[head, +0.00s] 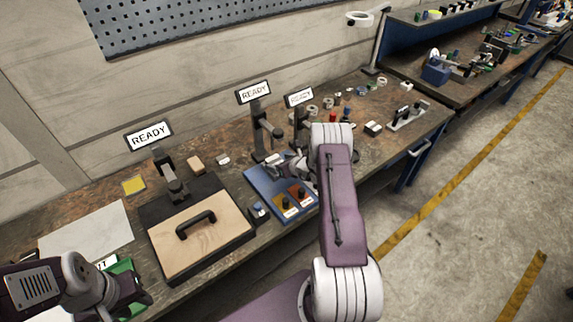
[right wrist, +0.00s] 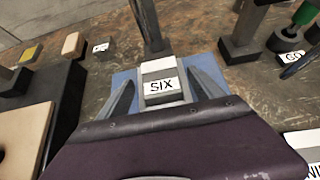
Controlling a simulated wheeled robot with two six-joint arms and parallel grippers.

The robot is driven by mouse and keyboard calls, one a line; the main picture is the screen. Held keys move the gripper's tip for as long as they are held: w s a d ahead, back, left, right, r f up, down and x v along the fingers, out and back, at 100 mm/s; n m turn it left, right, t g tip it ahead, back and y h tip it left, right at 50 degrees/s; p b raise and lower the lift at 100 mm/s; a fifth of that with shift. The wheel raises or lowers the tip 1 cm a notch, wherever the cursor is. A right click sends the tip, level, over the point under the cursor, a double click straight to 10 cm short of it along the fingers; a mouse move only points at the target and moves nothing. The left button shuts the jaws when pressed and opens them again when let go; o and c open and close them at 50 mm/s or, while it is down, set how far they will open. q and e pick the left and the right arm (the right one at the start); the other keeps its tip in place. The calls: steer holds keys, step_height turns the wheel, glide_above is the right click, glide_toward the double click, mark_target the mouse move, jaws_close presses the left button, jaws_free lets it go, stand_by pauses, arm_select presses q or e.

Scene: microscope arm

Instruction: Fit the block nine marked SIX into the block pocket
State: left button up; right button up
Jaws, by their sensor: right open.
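The block marked SIX (right wrist: 160,86) is pale with a white label and sits over the blue plate in the right wrist view. My right gripper (right wrist: 160,78) is open, with one finger on each side of the block; whether they touch it is unclear. In the head view my right gripper (head: 271,164) is over the upper part of the blue plate (head: 262,184), and the block cannot be made out. My left gripper (head: 112,292) is at the lower left, far from the plate; its fingers are unclear. I cannot identify the block pocket for certain.
A wooden lid with a black handle (head: 196,222) lies left of the plate. Yellow (head: 286,206) and red (head: 301,196) labelled pieces are on the plate's front. Black stands with READY signs (head: 253,93) rise behind. Small parts lie at the back right.

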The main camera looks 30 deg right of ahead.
steer(key=a+b+v, duration=0.1)
steer(key=v, duration=0.9)
steer(key=s+a+r+n+g+y, duration=0.2)
steer(key=s+a+n+g+y, duration=0.15)
steer(key=s+a+n, duration=0.45)
steer(key=s+a+r+n+g+y, duration=0.2)
steer(key=s+a+n+g, duration=0.2)
steer(key=a+n, duration=0.75)
steer(key=s+r+n+g+h, duration=0.2)
steer(key=s+n+h, duration=0.4)
steer(key=s+n, duration=0.5)
steer(key=r+n, duration=0.1)
steer(key=n, duration=0.3)
steer(key=shift+r, duration=0.2)
steer(key=shift+f+n+b, duration=0.25)
steer(key=shift+f+b, duration=0.05)
steer(key=shift+b, duration=0.05)
